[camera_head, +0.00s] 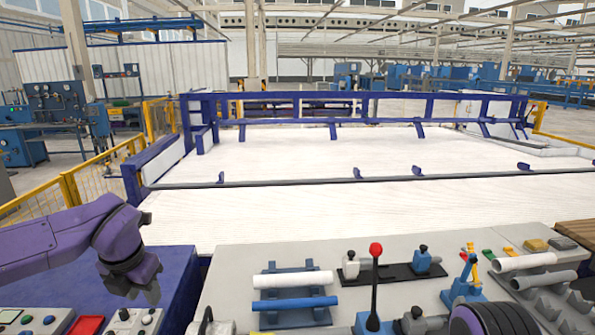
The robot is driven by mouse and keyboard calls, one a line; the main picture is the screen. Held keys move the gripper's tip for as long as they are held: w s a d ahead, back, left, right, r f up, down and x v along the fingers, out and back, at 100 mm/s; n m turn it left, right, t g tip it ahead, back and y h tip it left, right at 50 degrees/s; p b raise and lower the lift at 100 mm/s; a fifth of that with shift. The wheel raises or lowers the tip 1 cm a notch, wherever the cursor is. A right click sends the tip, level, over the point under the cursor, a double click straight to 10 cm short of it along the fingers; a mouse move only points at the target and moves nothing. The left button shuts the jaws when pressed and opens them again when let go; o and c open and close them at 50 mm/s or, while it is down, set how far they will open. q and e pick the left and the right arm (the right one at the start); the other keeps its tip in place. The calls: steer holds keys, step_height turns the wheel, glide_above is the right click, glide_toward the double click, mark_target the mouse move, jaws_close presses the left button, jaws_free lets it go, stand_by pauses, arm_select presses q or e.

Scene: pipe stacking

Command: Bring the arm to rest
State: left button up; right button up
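My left gripper (146,294) hangs from the purple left arm at the lower left, pointing down over the blue-purple surface beside the console. I see no object in it, but its fingers are too small and dark to tell how far apart they are. A white pipe (292,280) and a blue pipe (295,303) lie side by side on a blue rack. A light grey pipe (525,262) and a darker grey pipe (543,280) lie on a grey holder at the right. Purple and black parts at the bottom right look like my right arm; its gripper does not show.
A red-knobbed lever (376,250) stands up from the grey console (225,275). Button boxes (137,321) lie below my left gripper. Small coloured pieces (536,245) lie at the console's back right. A wide white bed (320,215) with a blue frame lies behind, clear.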

arm_select(q)
steer(key=s+d+f+m+t+y+b, duration=0.1)
steer(key=s+f+m+t+y+b, duration=0.15)
steer(key=f+m, duration=0.85)
steer(key=s+f+m+t+y+b, duration=0.1)
steer(key=f+m+t+y+b, duration=0.2)
steer(key=f, duration=1.3)
steer(key=s+f+m+g+h+b, duration=0.1)
steer(key=s+f+m+g+b, duration=0.1)
steer(key=s+f+m, duration=0.5)
steer(key=s+f+m+g+h+b, duration=0.2)
steer(key=s+f+m, duration=0.5)
steer(key=s+f, duration=0.8)
steer(key=s+g+b, duration=0.1)
steer(key=s+b, duration=0.1)
steer(key=s, duration=0.2)
steer(key=shift+s+a+f, duration=0.15)
steer(key=shift+s+a, duration=0.15)
steer(key=shift+s, duration=0.05)
